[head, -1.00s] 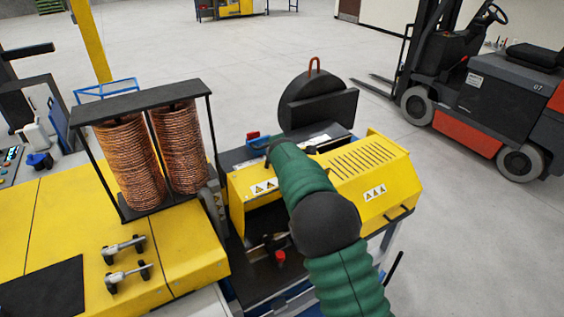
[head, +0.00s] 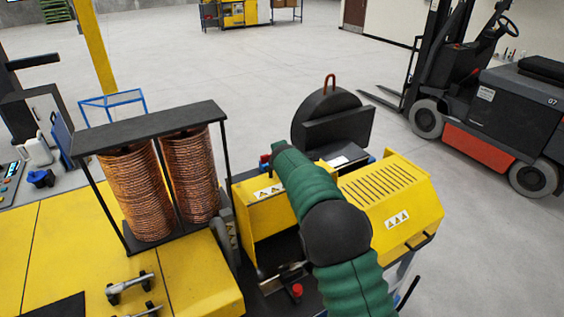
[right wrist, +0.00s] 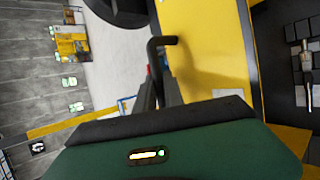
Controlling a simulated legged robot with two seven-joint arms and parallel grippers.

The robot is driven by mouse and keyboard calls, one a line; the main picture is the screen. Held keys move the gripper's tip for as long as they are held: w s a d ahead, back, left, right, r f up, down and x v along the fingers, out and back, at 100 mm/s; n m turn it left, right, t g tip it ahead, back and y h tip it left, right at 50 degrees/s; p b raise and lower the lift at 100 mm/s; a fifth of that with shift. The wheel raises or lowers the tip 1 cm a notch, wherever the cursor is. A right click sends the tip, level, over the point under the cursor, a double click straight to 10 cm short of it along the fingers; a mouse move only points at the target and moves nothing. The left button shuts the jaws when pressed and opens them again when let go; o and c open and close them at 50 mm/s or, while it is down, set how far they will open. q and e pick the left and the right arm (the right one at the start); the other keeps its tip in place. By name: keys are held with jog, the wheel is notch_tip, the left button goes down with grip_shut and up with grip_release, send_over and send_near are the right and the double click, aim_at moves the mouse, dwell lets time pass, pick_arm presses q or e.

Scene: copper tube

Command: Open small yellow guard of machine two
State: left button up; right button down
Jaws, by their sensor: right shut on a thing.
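Machine two's small yellow guard (head: 258,208) is the panel with warning stickers, left of the wider slotted yellow guard (head: 385,195). In the right wrist view the small guard (right wrist: 205,55) fills the upper middle, with a dark bent handle (right wrist: 158,48) at its left edge. My right gripper (head: 277,150) is at the guard's top edge and is shut, it seems on this handle. My green forearm crosses in front and hides part of both guards; the fingertips are hard to make out. My left gripper is not in view.
Two copper coils (head: 135,195) stand in a black frame on the yellow machine at left. A black disc with an orange loop (head: 325,118) stands behind the guards. A forklift (head: 490,110) is at right. Open grey floor (head: 250,60) lies behind.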

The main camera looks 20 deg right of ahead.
jog(key=shift+d+f, duration=0.1)
jog(key=shift+f, duration=0.05)
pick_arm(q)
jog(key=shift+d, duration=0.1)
pick_arm(e)
jog(key=c, duration=1.5)
grip_release()
jog(key=shift+d, duration=0.1)
jog(key=shift+o, duration=0.2)
